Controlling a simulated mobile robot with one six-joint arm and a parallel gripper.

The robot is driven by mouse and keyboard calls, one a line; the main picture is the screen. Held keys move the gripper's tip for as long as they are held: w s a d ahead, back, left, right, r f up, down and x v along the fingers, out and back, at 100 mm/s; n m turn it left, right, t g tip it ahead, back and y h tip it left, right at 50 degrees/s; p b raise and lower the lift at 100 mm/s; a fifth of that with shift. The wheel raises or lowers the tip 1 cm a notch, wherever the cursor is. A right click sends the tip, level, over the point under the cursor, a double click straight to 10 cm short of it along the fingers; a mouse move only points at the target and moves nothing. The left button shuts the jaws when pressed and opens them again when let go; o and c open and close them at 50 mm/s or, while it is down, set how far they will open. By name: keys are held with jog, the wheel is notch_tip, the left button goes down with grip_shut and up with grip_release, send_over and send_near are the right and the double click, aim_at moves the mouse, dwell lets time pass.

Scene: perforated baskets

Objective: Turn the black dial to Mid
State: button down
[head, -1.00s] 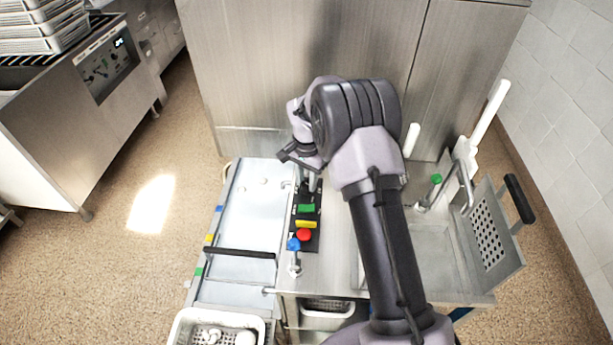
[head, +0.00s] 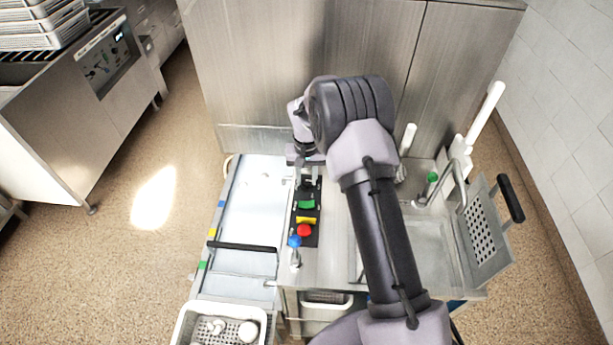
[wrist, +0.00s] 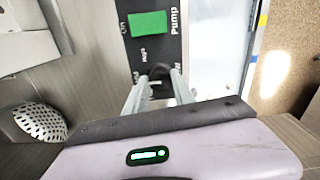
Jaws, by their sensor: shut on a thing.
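The black dial (wrist: 158,72) sits on the black control panel (wrist: 140,47), just below the green button (wrist: 148,24) in the wrist view. My gripper (wrist: 159,80) is shut on the dial, one finger on each side of it. Small white labels stand around the dial, partly hidden by the fingers; I cannot read the pointer's setting. In the head view my gripper (head: 307,174) reaches down to the far end of the panel (head: 294,218), and the dial there is mostly hidden.
The panel also carries a yellow button (head: 306,220) and a red button (head: 304,230). A sink (head: 425,245) lies right, a pale counter (head: 250,205) with a black bar left. A white basket (head: 180,325) is at front.

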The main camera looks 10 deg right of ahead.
aim_at(307, 180)
dwell(0.4)
jog(key=c, duration=1.1)
grip_release()
jog(key=shift+o, duration=0.2)
jog(key=shift+r, duration=0.1)
notch_tip(307, 180, up, 17)
jog(key=p, duration=0.5)
jog(key=shift+r, duration=0.15)
